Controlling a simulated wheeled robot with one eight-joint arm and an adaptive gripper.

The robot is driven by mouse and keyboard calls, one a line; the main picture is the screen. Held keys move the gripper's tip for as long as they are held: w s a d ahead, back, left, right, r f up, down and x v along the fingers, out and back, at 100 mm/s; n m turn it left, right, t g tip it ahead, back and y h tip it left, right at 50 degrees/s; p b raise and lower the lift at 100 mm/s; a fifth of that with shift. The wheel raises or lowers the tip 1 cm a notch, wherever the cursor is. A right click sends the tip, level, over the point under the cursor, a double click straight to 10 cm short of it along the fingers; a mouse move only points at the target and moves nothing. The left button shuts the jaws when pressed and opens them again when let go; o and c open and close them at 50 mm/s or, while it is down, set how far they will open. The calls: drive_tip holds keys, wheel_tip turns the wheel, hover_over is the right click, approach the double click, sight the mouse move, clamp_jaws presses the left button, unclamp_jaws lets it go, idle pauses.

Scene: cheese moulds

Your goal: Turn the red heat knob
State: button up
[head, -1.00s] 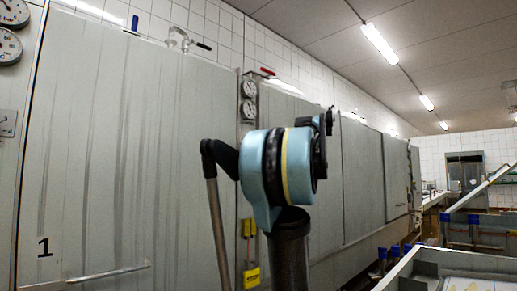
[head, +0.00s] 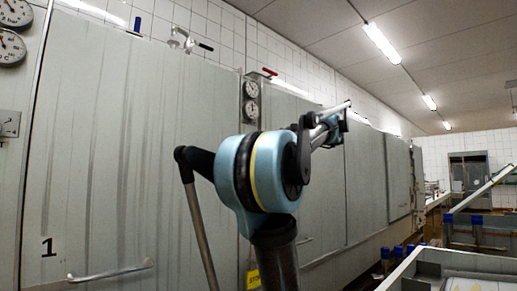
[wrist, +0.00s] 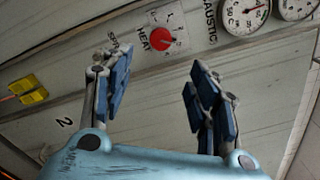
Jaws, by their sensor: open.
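The red heat knob (wrist: 162,39) shows in the wrist view, at the top centre, on a pale square plate with a printed scale and the word HEAT beside it. My gripper (wrist: 157,75) is open and empty, its two blue-padded fingers wide apart. The knob appears beyond the fingertips, roughly between them, with no contact visible. In the head view my arm (head: 250,175) stands in front of the grey wall panels. The red knob cannot be made out in the head view.
Round gauges (wrist: 245,14) sit right of the knob, and yellow tags (wrist: 28,90) to the left. In the head view are a long grey cabinet (head: 120,160), a door handle (head: 110,272), a red lever (head: 270,72) and a metal-rimmed table (head: 400,270) at lower right.

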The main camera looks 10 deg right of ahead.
drive_tip(key=shift+m, duration=0.3)
drive_tip(key=x, duration=1.6)
drive_tip(key=shift+s, duration=0.1)
drive_tip(key=shift+c, duration=0.5)
drive_tip(key=c, duration=1)
